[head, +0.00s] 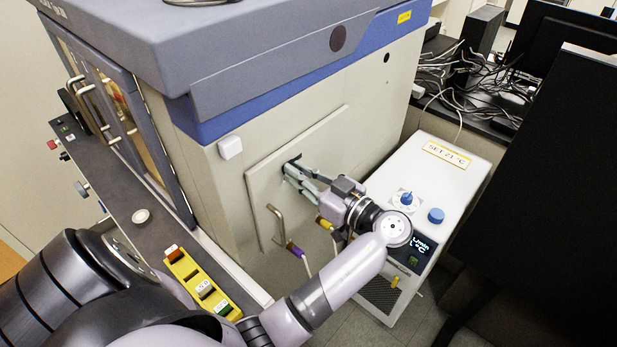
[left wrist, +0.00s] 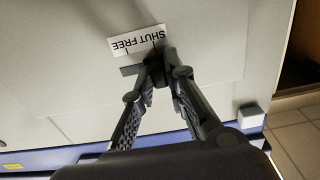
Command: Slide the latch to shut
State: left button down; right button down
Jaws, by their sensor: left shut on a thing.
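The latch is a small dark knob on a dark bar, on a pale panel (head: 262,170) in the side of the big cabinet. In the left wrist view, upside down, the latch (left wrist: 131,70) shows beside a white label (left wrist: 136,39) reading SHUT and FREE. The knob is below the SHUT half, and the bar reaches out toward the FREE half. My left gripper (head: 290,170) is at the latch; in the left wrist view its fingertips (left wrist: 160,75) are closed on the knob and partly hide it. My right gripper is not in view.
A bent handle (head: 276,224) is on the panel below the gripper. A white unit (head: 445,180) with blue knobs and a display stands close on the right, near my forearm. A yellow button box (head: 190,277) is at the lower left. Cables cover the desk behind.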

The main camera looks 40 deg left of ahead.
pick_arm(q)
jog(key=c, duration=2)
grip_release()
jog(key=shift+s+a, duration=0.1)
jog(key=shift+s, duration=0.1)
jog(key=shift+o, duration=2)
jog(key=shift+s, duration=0.1)
notch_tip(320, 180, up, 10)
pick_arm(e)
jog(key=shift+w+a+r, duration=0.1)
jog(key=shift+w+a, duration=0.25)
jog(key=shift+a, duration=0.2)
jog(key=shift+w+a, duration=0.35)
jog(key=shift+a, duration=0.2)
